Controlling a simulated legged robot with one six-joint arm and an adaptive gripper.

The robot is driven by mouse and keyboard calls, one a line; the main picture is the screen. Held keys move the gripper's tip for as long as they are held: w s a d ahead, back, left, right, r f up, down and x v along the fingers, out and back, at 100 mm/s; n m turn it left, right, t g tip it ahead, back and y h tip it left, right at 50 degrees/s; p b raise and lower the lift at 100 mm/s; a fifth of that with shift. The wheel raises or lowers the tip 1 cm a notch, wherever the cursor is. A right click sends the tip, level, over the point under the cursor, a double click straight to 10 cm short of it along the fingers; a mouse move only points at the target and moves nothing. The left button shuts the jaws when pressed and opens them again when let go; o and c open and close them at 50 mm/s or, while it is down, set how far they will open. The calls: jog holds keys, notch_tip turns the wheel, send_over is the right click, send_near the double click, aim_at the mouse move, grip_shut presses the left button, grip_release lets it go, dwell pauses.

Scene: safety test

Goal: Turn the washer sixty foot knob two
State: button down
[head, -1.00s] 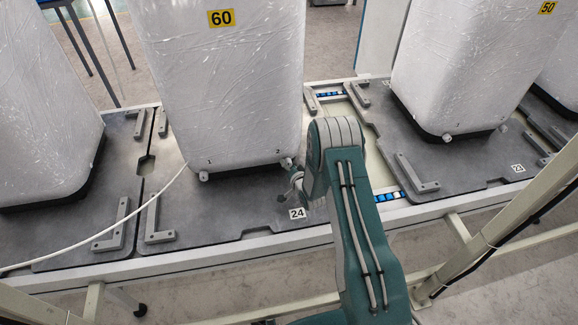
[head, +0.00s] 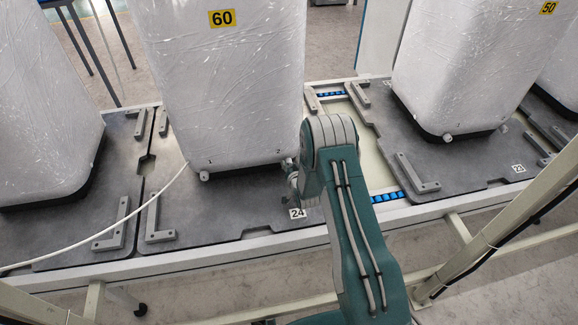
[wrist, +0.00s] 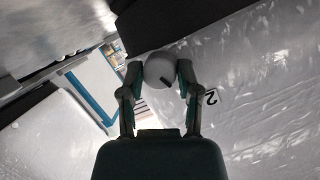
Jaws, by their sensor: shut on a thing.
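The wrapped white washer marked 60 (head: 225,85) stands upright on a grey board. Its foot knob 1 (head: 204,176) shows at the lower left corner. Foot knob 2 (wrist: 160,70) is a round pale knob with a dark mark, beside the printed number 2 in the wrist view. My gripper (wrist: 161,78) is shut on this knob, with one finger on each side of it. In the head view my gripper (head: 292,180) is at the lower right corner of the washer, and my arm partly hides it.
A white cable (head: 150,203) runs from near knob 1 across the board to the left. Grey corner brackets (head: 158,222) stand on the board. Washer 50 (head: 455,75) is to the right, another wrapped washer (head: 45,110) to the left. A pale metal rail (head: 510,220) crosses the lower right.

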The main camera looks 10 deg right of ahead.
jog(key=n+h, duration=0.1)
jog(key=n, duration=0.1)
jog(key=n+h, duration=0.1)
jog(key=n, duration=0.1)
jog(key=shift+w+a+r+n+h, duration=0.1)
jog(key=shift+a+n+h, duration=0.05)
jog(key=shift+n+h, duration=0.25)
jog(key=n+h, duration=0.1)
jog(key=n, duration=0.2)
jog(key=shift+w+a+r+n+t+h, duration=0.1)
jog(key=shift+r+n+t+h, duration=0.05)
jog(key=shift+n+t+h, duration=0.2)
dwell(0.4)
jog(key=shift+c, duration=1.5)
grip_release()
jog(key=shift+f, duration=0.2)
